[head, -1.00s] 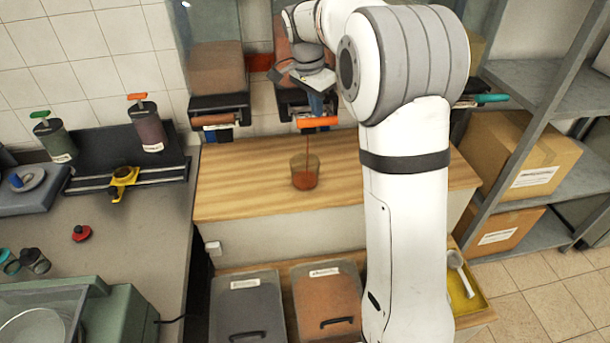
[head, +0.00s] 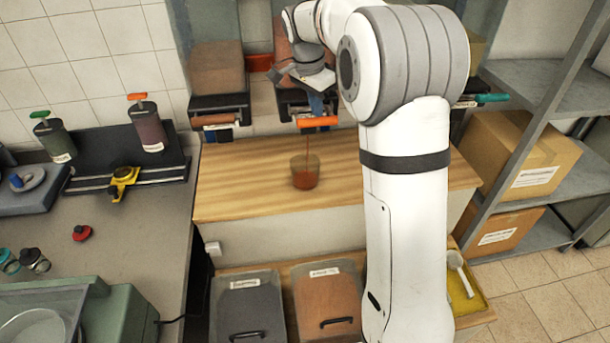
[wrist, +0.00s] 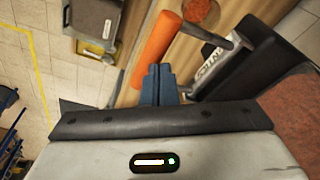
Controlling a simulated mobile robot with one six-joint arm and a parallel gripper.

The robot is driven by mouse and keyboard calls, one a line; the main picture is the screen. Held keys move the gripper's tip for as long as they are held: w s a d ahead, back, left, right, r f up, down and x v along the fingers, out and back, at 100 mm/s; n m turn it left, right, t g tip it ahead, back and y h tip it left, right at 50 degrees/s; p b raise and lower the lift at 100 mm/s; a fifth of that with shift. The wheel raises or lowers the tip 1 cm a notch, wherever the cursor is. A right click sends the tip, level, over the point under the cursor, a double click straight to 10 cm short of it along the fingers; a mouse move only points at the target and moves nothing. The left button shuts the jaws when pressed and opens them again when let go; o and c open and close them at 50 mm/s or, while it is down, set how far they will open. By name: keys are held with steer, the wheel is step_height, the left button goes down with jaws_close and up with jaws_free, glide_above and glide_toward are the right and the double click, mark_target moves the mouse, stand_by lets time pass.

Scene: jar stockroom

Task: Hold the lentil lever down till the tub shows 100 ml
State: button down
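The orange lentil lever (head: 318,122) sticks out under the lentil dispenser at the back of the wooden counter. My gripper (head: 317,104) is at the lever from above; its blue fingers are together, with no gap or held thing visible, and their tips (wrist: 158,72) are at the orange bar in the wrist view. A thin reddish stream falls from below the lever into the clear tub (head: 305,171). The tub stands on the counter with orange-red lentils in its lower part. The tub's ml marks are too small to read. My arm hides part of the dispenser.
Another dispenser with a brown lever (head: 216,120) is to the left, and a teal lever (head: 491,98) is to the right. The wooden counter (head: 240,180) is clear around the tub. Lidded bins (head: 247,303) stand below; shelves with cardboard boxes (head: 518,155) are at the right.

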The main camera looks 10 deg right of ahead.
steer(key=d+p+v, duration=0.1)
steer(key=p+v, duration=0.4)
steer(key=v, duration=0.1)
steer(key=shift+w+r, duration=0.3)
steer(key=shift+r, duration=0.15)
steer(key=shift+s, duration=0.1)
stand_by(1.0)
steer(key=s+f+n+t+y+b, duration=0.1)
steer(key=s+f+n, duration=0.3)
steer(key=s, duration=1.2)
steer(key=s+f+n+t+y+b, duration=0.1)
steer(key=s+f+n+b, duration=0.3)
steer(key=s, duration=1.3)
steer(key=f+n, duration=0.1)
steer(key=n, duration=0.3)
steer(key=shift+d, duration=0.35)
